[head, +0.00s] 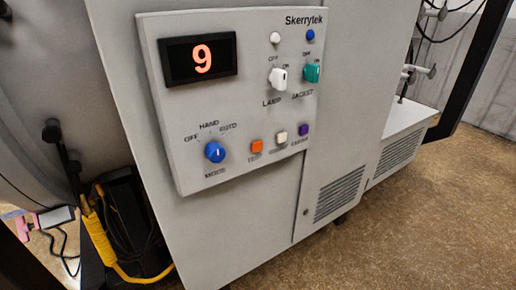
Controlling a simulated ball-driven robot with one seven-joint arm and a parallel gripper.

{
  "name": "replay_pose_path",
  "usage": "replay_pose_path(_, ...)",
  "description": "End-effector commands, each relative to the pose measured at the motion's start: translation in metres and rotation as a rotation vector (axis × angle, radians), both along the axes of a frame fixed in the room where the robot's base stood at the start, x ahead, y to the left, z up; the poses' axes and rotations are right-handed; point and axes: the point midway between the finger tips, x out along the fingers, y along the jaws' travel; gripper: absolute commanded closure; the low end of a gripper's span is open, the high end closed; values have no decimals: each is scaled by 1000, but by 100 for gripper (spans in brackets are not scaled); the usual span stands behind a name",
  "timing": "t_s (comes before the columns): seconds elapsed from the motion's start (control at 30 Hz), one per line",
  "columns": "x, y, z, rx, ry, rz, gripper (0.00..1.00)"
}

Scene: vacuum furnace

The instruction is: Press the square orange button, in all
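The square orange button (257,146) is on the lower part of a grey tilted control panel (235,105) in the head view. It is the leftmost in a row of three square buttons, with a cream button (281,137) and a purple button (304,130) to its right. The small label under it is too blurred to read. Nothing covers the orange button. A black display (198,59) at the panel's upper left shows a red 9. My gripper is not seen in this view.
A blue MODE knob (215,152) is left of the orange button. A white LAMP switch (278,78) and a teal JACKET switch (312,73) sit above. A yellow-wrapped cable (97,240) hangs at lower left. The brown floor (420,220) at right is clear.

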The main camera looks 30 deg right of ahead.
Motion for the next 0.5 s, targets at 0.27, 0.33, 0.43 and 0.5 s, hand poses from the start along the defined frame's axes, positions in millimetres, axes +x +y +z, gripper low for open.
replay_pose_path(0.27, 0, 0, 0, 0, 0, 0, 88)
replay_pose_path(0.33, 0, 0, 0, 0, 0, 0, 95)
replay_pose_path(0.43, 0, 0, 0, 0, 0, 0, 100)
replay_pose_path(0.5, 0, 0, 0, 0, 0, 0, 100)
